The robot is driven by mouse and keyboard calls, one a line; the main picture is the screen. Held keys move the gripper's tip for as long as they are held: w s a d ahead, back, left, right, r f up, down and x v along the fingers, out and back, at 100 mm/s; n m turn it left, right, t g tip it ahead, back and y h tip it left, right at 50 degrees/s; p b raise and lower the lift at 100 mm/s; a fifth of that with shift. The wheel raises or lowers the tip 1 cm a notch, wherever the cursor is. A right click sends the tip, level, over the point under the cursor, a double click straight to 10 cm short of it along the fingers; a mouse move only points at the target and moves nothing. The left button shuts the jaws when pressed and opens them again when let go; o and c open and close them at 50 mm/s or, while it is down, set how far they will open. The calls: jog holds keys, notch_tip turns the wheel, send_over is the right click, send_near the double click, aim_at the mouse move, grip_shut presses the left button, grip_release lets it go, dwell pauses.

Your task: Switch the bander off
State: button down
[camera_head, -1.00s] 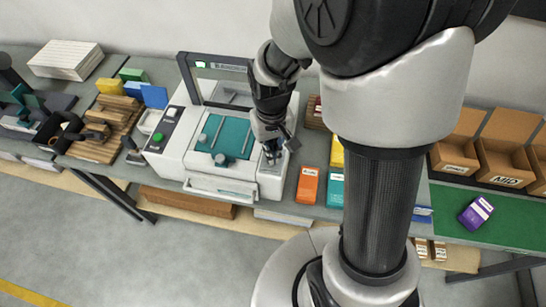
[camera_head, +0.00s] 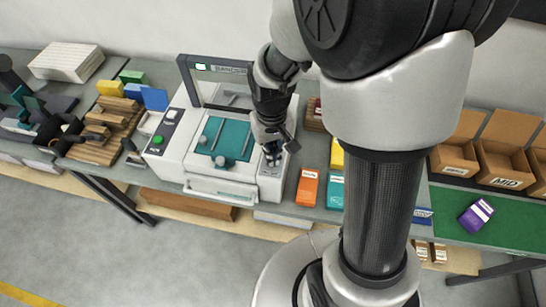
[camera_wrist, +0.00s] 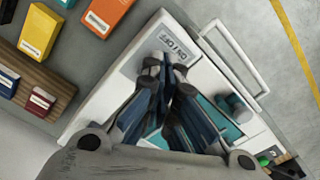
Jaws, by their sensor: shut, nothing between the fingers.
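The bander (camera_head: 180,160) is a white machine with a teal bed and an upright dark frame. Its ON/OFF plate (camera_wrist: 146,58) is on the right part of its top, with dark switch parts partly hidden by my fingers. My gripper (camera_head: 272,158) points down over that plate. In the wrist view my gripper's fingertips (camera_wrist: 168,68) are together and empty, right at the switch. I cannot tell if they touch it. A small lamp (camera_head: 201,67) on the bander's frame looks lit, pale green-white. A green button (camera_head: 158,139) is on its left side.
Orange (camera_head: 307,187) and teal (camera_head: 336,191) boxes stand just right of the bander. Wooden strips (camera_head: 95,150) and small coloured boxes lie to its left. Open cardboard bins (camera_head: 507,165) and a purple box (camera_head: 476,215) are at the far right.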

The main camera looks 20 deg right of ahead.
jog(key=shift+f, duration=0.1)
jog(key=shift+f+b, duration=1.05)
jog(key=shift+f, duration=0.2)
jog(key=shift+s, duration=0.15)
jog(key=r+p, duration=0.6)
jog(key=r, duration=0.1)
jog(key=shift+w, duration=0.2)
